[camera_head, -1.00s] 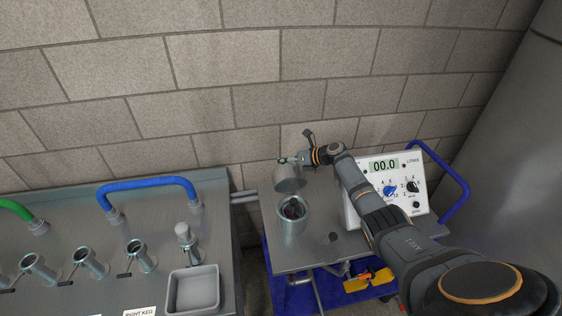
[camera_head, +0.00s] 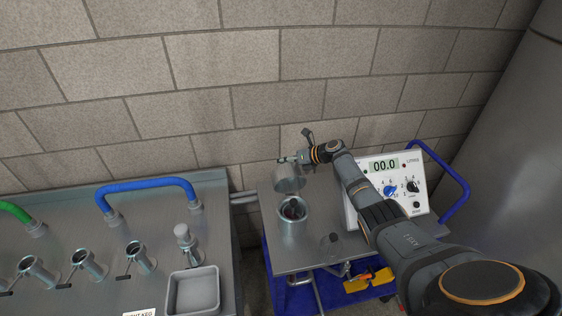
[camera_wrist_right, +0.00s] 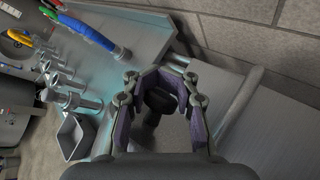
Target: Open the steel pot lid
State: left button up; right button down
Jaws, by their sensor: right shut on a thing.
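The steel pot (camera_head: 292,222) stands upright on the steel trolley top. Its mouth is uncovered and shows dark reddish contents. The steel lid (camera_head: 288,184) stands steeply tilted at the back rim of the pot; I cannot tell if it touches the rim. My right gripper (camera_head: 284,160) is behind the lid, shut on its dark knob. In the right wrist view, the gripper's fingers (camera_wrist_right: 158,84) close around the dark knob (camera_wrist_right: 159,100). My left gripper is out of view.
A white meter box (camera_head: 388,180) with dials stands right of the pot, under my right arm. The steel bench (camera_head: 70,220) at left carries blue and green hoses, taps and a grey tray (camera_head: 193,291). A brick wall (camera_head: 240,80) rises behind.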

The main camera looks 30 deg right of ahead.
jog(key=shift+s+d+f, duration=0.15)
jog(key=shift+d+f, duration=0.05)
jog(key=shift+f, duration=0.25)
jog(key=shift+s+d+f, duration=0.15)
jog(key=shift+f, duration=0.25)
jog(key=c, duration=1.6)
grip_release()
jog(key=o, duration=0.6)
jog(key=shift+s+d, duration=0.1)
jog(key=shift+d, duration=0.15)
jog(key=s+d+r+p, duration=0.1)
jog(key=d+r+p, duration=0.1)
jog(key=p, duration=0.1)
jog(key=s+d+r+p, duration=0.2)
jog(key=d+r+p, duration=0.1)
jog(key=s+d+r+p, duration=0.1)
jog(key=d+r+p, duration=0.1)
jog(key=r+p, duration=0.1)
jog(key=shift+s+d+r, duration=0.25)
